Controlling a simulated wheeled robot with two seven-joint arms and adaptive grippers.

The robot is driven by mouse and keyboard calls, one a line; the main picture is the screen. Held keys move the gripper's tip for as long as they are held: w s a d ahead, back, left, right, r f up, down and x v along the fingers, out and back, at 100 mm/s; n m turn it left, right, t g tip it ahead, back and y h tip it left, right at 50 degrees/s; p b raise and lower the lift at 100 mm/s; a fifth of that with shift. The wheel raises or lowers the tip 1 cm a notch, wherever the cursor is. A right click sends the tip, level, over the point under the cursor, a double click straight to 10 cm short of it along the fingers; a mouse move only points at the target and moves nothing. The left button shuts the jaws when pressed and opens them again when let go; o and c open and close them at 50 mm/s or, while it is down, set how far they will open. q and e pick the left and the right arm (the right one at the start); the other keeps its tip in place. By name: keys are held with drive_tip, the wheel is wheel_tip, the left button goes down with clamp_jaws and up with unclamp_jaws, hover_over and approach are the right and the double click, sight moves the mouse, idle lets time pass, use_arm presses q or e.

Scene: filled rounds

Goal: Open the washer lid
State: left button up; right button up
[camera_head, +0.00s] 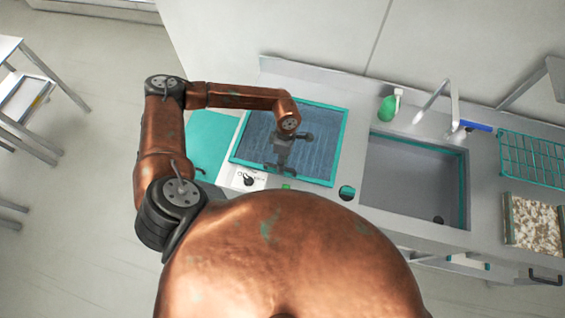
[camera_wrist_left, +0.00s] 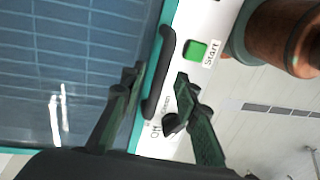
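The washer lid (camera_head: 318,138) is a dark blue ribbed panel in a teal frame. It looks flat and closed on the machine's top. In the left wrist view the lid (camera_wrist_left: 85,50) fills the left side, with a black bar handle (camera_wrist_left: 155,95) along its teal edge. My left gripper (camera_head: 279,166) is above the lid's front edge. In the left wrist view its two fingers (camera_wrist_left: 159,75) are apart, one on each side of the handle. I cannot tell whether they touch it. My right gripper is not in view.
Beside the handle are a green Start button (camera_wrist_left: 195,50) and a dark knob (camera_wrist_left: 172,125) on a white panel. Right of the washer are a sink (camera_head: 412,180), a green bottle (camera_head: 389,108), a faucet (camera_head: 452,100) and a teal rack (camera_head: 532,158).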

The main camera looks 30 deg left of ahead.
use_arm(q)
clamp_jaws()
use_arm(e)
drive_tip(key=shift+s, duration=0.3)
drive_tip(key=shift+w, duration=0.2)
